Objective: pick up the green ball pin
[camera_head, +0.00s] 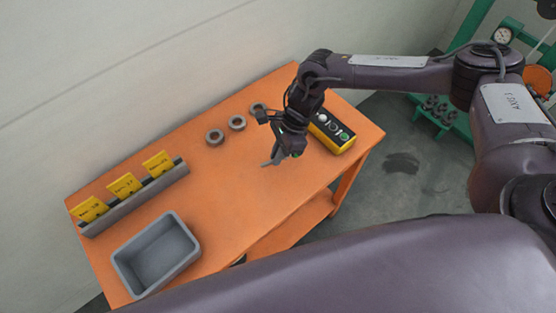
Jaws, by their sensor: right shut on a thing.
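My right gripper (281,156) comes in from the upper right and is over the orange table, in front of the yellow and black box (332,132). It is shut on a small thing. My left gripper is not in view.
The orange table (250,195) carries a grey bin (121,268), a grey rack with yellow cards (137,198) and several grey rings (237,122) along the back. The table's middle is clear. Green machinery (452,122) stands at the right.

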